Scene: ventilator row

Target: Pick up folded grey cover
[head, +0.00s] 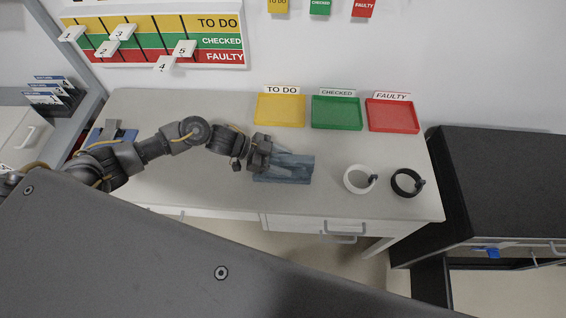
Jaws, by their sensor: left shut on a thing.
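The folded grey cover (292,169) is a blue-grey bundle over the middle of the white table, in front of the yellow and green trays. My left gripper (266,155) is at its left end and shut on it. The gripper hides that end of the cover. I cannot tell whether the cover's underside still touches the table. My right gripper is not in view.
Yellow (280,110), green (337,113) and red (392,116) trays stand along the back. A white ring (359,180) and a black ring (407,183) lie to the right. A black cabinet (500,185) stands beyond the table.

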